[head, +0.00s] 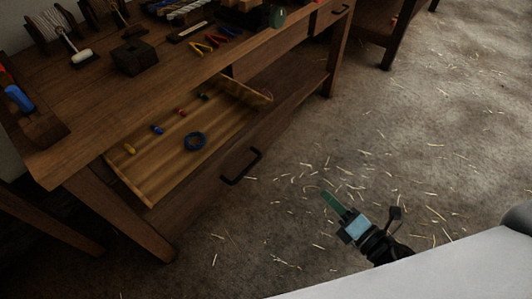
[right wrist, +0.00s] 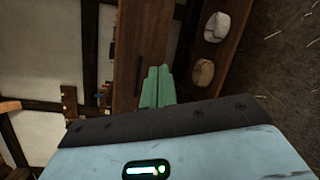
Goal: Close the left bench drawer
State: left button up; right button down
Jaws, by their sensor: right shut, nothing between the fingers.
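The left bench drawer (head: 225,180) stands pulled out from the wooden bench in the head view. Its dark front panel bears a black bar handle (head: 241,166). My left gripper is not in view.
The bench top (head: 85,100) holds a dark block (head: 135,57), a spool (head: 50,28), coloured clips and other tools. Another drawer handle (head: 341,9) shows at the bench's right end. Straw-littered floor (head: 440,130) is open to the right. Another table stands at the top right.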

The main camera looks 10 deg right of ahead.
jog(key=w+a+r+n+g+y+b, duration=0.1)
jog(key=w+n+y+b, duration=0.3)
jog(key=n, duration=1.2)
jog(key=w+a+b, duration=0.1)
jog(key=w, duration=0.2)
jog(key=shift+r+g+y, duration=0.15)
jog(key=shift+g+y, duration=0.15)
jog(key=p, duration=0.2)
send_near(261, 141)
jog(key=x, duration=0.6)
jog(key=shift+w+a, duration=0.25)
jog(key=shift+a, duration=0.05)
jog(key=shift+w, duration=0.1)
